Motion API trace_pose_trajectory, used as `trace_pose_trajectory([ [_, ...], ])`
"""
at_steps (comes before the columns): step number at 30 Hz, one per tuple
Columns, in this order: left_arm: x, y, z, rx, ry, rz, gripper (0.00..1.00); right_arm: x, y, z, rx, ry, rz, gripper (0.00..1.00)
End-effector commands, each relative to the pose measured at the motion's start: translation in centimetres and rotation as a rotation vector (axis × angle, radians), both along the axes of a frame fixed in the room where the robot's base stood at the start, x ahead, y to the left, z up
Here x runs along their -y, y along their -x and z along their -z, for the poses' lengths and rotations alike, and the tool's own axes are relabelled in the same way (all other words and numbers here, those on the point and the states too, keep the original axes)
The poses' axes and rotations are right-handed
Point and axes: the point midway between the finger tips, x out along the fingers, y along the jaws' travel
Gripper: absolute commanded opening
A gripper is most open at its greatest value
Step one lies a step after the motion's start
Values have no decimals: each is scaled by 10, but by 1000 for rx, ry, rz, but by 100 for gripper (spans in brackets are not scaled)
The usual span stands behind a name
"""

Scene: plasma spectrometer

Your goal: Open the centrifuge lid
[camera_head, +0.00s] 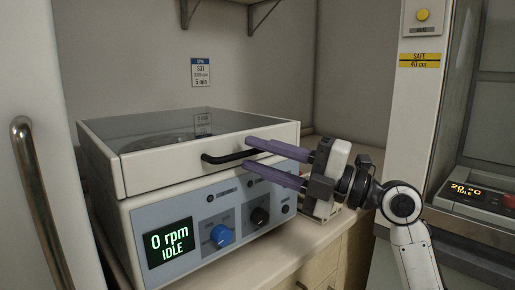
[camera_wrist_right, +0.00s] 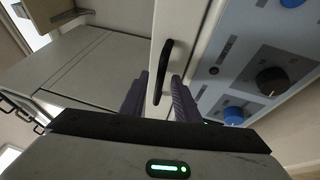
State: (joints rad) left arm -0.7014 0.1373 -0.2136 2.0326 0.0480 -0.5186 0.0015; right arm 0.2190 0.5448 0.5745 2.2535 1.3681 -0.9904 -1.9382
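The centrifuge (camera_head: 215,215) is a grey box on the counter. Its lid (camera_head: 180,166), with a dark glass top, lies closed on the body. A black bar handle (camera_head: 222,158) is on the lid's front; it also shows in the right wrist view (camera_wrist_right: 160,75). My right gripper (camera_head: 250,154) comes in from the right with its purple fingers apart, one above and one below the handle's right end. In the wrist view the fingers (camera_wrist_right: 158,95) stand on either side of the handle's near end. I cannot tell whether they touch it. My left gripper is out of view.
The display (camera_head: 167,246) reads 0 rpm IDLE, beside a blue knob (camera_head: 222,235) and a black knob (camera_head: 260,216). A white door with a metal handle (camera_head: 42,200) stands at left. A fume-hood-like cabinet (camera_head: 420,110) is at right. A wall shelf hangs above the centrifuge.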

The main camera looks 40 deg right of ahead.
Motion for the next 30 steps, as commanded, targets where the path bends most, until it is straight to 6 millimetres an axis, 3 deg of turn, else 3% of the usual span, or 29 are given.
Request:
trace_pose_trajectory([
  [11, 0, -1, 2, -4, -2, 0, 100, -3, -6, -1, 0, 1, 0, 29],
  [16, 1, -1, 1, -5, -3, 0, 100, -3, -6, -1, 0, 1, 0, 0],
  [25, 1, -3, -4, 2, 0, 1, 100, -3, -5, -3, -3, 2, 1, 0],
  [30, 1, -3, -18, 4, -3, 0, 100, 1, -4, -22, -30, 9, 10, 0],
])
